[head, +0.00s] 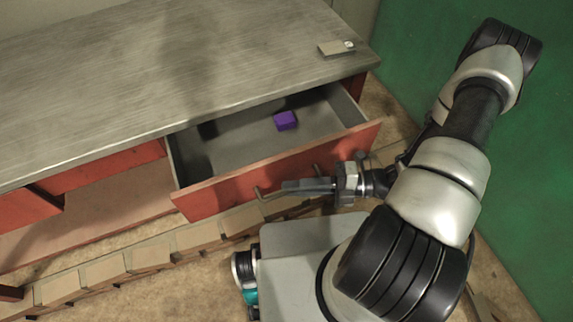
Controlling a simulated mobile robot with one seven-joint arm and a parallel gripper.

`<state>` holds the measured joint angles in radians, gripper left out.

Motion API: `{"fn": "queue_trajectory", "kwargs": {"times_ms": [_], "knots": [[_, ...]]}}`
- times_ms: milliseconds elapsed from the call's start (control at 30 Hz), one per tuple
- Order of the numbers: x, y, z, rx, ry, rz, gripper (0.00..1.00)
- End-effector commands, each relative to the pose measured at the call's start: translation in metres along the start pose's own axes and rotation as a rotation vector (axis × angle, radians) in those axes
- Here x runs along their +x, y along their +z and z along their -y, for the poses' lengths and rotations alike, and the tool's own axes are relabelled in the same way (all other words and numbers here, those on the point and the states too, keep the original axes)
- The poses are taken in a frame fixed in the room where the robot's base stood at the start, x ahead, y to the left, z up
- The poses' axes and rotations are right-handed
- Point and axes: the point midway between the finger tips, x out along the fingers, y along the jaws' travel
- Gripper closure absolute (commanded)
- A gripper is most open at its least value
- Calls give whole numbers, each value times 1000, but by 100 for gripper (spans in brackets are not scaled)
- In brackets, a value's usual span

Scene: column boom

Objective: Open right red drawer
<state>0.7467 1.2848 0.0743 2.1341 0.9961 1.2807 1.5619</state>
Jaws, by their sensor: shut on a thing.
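The right red drawer (225,193) is pulled well out from under the grey wooden top. Its grey inside shows, with a small purple block (285,121) lying on its floor towards the back. A thin metal handle (262,194) stands off the red front. My gripper (288,186) is in front of the drawer, fingers pointing left, at the handle. It is shut on the handle. The far part of the handle is partly hidden by the fingers.
The grey wooden worktop (150,70) spans the left and top, with a small pale box (336,47) near its right edge. Other red fronts (105,168) are at left. A row of tan blocks (150,257) lies on the floor below. A green wall (530,150) is close at right.

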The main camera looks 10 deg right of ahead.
Motion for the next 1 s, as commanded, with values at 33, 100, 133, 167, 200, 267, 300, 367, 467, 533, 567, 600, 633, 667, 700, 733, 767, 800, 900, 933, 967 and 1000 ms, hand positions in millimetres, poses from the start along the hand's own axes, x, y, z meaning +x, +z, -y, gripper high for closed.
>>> {"fn": "queue_trajectory", "kwargs": {"times_ms": [33, 100, 133, 167, 200, 267, 300, 367, 467, 533, 567, 600, 633, 667, 700, 733, 767, 800, 900, 933, 967, 1000], "knots": [[-6, -14, 1, 6, 3, 2, 100], [-13, -31, 5, 5, 3, 1, 100], [-16, -39, 7, 5, 2, 2, 100], [-19, -46, 8, 4, 3, 1, 100], [-23, -55, 10, 5, 3, 2, 100], [-28, -68, 14, 4, 3, 1, 100], [-32, -76, 16, 3, 3, 2, 100], [-36, -88, 18, 2, 4, 1, 100], [-43, -105, 22, 2, 4, 1, 100], [-47, -114, 24, 1, 4, 2, 100], [-49, -118, 25, 1, 4, 1, 100], [-50, -122, 25, 1, 4, 0, 100], [-52, -125, 26, 1, 4, 0, 100], [-52, -127, 26, 0, 4, 0, 100], [-54, -130, 27, 0, 3, 0, 100], [-55, -132, 28, 0, 3, 0, 100], [-55, -133, 28, 0, 3, 0, 100], [-56, -135, 28, 0, 4, 0, 100], [-57, -137, 28, -1, 4, -1, 100], [-57, -138, 28, -1, 4, -1, 100], [-57, -138, 28, -1, 4, -1, 100], [-57, -138, 28, -2, 4, -1, 100]]}}
